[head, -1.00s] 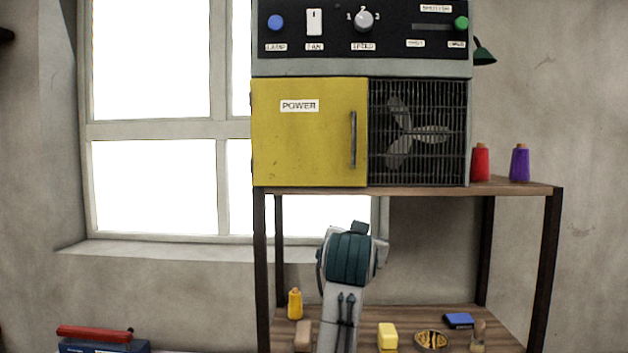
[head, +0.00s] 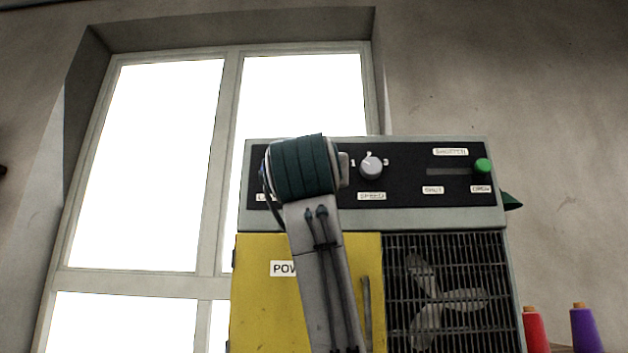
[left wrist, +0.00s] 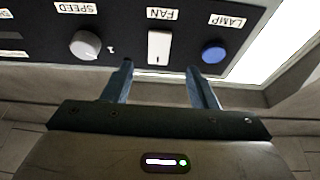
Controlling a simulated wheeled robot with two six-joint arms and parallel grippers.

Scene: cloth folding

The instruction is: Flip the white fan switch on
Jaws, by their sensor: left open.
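The white fan switch (left wrist: 159,47) sits on the black control panel (left wrist: 125,12), under a FAN label, in the left wrist view, where the panel appears upside down. My left gripper (left wrist: 160,69) is open and empty. Its two fingertips point at the panel, one on each side of the switch's column in the picture and just short of the switch. Whether they touch the panel I cannot tell. In the head view my left arm covers the fan switch, and its fingers are hidden. My right gripper is out of view.
The speed knob (left wrist: 86,44) and blue lamp button (left wrist: 213,51) flank the switch. A green slider knob (head: 483,166) is at the panel's right. Below are a yellow POWER door (head: 262,306) and a fan grille (head: 448,298). Red (head: 536,332) and purple (head: 585,330) spools stand at right.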

